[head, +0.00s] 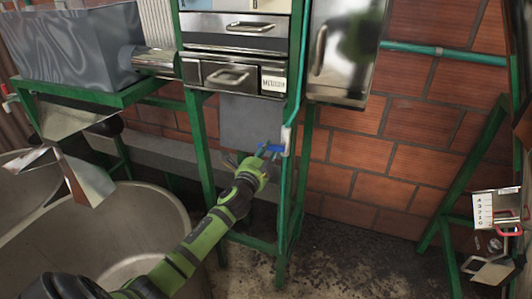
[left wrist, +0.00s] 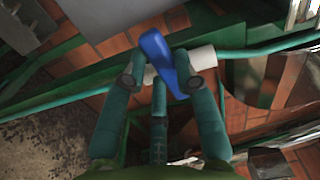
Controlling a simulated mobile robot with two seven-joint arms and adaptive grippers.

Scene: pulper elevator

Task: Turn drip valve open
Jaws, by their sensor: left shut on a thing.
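The drip valve has a blue handle (head: 270,149) and a white body (head: 286,140) on a thin teal pipe (head: 298,80) at the right front leg of the green machine frame. My left gripper (head: 262,156) reaches the handle from the lower left. In the left wrist view the blue handle (left wrist: 157,55) lies between the fingers of my left gripper (left wrist: 168,75), which are shut on it. The white valve body (left wrist: 192,62) passes behind the fingers, partly hidden by them. In the head view the handle points left from the valve, roughly level. My right gripper is not in view.
Steel drawers (head: 230,75) and a steel box (head: 345,45) sit above the valve. A large round tank (head: 140,235) stands at lower left. A green stand (head: 450,200) is at right. The brick wall (head: 350,150) is behind, with clear floor in front.

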